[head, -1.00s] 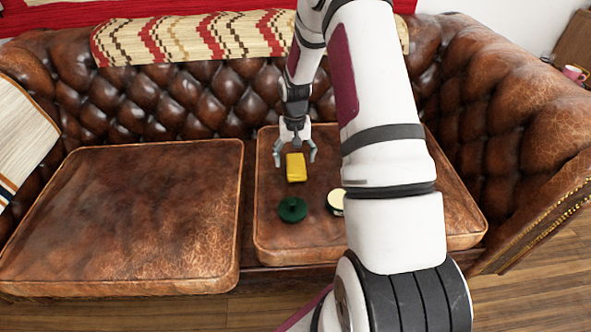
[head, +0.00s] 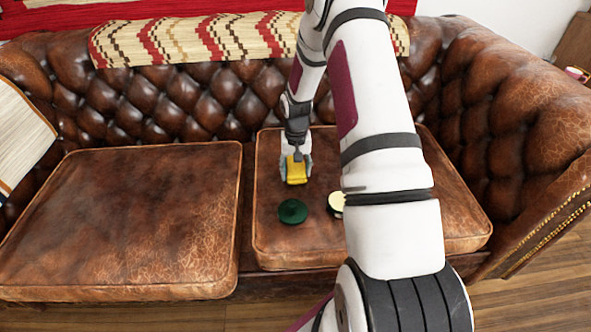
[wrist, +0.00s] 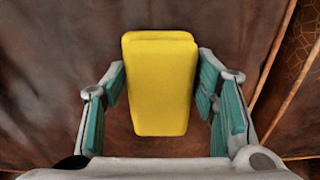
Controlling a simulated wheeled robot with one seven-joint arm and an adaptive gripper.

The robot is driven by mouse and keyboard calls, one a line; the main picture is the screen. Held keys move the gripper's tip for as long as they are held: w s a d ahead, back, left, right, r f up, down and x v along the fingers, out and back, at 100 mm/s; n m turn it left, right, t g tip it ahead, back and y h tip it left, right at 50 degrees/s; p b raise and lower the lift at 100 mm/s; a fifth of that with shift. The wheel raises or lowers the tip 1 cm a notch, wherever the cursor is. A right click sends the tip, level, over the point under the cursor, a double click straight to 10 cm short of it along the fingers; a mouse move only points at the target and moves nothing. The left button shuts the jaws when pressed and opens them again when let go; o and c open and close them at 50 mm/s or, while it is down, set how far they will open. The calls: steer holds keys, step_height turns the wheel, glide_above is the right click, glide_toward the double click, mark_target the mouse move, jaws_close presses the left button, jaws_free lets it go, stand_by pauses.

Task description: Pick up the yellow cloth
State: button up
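The yellow cloth (head: 297,173) looks like a folded, block-shaped bundle on the right seat cushion of the brown leather sofa. My gripper (head: 296,170) is over it from above, with a finger on each side. I see no clear gap between the cloth and the cushion.
A dark green round object (head: 292,211) sits on the same cushion (head: 305,245), just in front of the cloth. A cream-topped round object (head: 336,202) is partly hidden behind my arm. The left cushion (head: 125,220) is bare. The tufted backrest (head: 170,95) rises behind.

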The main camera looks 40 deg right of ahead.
mark_target(296, 169)
step_height(296, 169, up, 10)
steer(key=p, duration=0.3)
steer(key=shift+p, duration=0.35)
steer(key=o, duration=0.5)
steer(key=c, duration=0.4)
